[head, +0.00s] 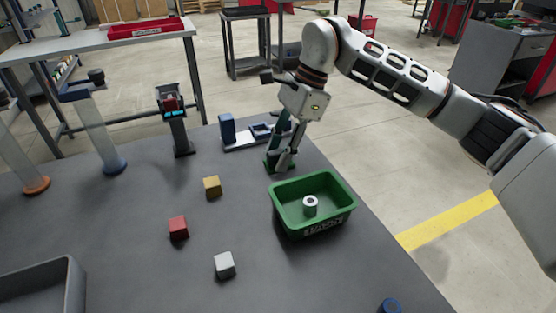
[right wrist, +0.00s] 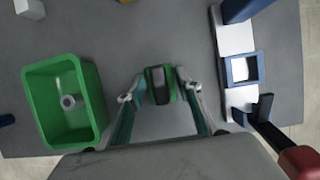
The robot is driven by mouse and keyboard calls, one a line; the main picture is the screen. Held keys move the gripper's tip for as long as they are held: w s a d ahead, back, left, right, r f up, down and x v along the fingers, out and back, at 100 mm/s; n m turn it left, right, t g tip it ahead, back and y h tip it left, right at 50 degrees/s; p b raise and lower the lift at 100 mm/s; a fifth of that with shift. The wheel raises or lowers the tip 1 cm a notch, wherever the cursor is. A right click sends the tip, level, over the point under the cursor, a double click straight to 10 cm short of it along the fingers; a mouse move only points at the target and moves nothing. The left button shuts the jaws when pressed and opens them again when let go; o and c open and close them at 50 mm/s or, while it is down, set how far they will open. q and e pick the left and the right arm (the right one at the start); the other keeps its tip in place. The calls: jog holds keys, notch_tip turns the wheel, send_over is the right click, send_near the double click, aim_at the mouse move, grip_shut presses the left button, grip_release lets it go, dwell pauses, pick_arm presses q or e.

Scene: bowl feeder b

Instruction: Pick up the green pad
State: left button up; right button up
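The green pad (right wrist: 174,84) is a small piece with a dark top and a green edge, between the fingertips of my right gripper in the right wrist view. In the head view the green pad (head: 270,164) is low on the table behind the green bin, partly hidden by the fingers. My right gripper (right wrist: 161,82) points down at it, with one finger on each side. The fingers look open, with no clear grip on the pad. The right gripper (head: 281,160) also shows in the head view. My left gripper is not in view.
A green bin (head: 346,206) holding a small white ring-like part (head: 310,206) stands close in front. A white-and-blue fixture (head: 243,140) is close behind. Yellow (head: 212,187), red (head: 178,228) and white (head: 224,265) cubes lie to the left, with bare table between them.

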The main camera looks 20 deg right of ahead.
aim_at(279, 151)
jog(key=shift+r, duration=0.2)
grip_shut()
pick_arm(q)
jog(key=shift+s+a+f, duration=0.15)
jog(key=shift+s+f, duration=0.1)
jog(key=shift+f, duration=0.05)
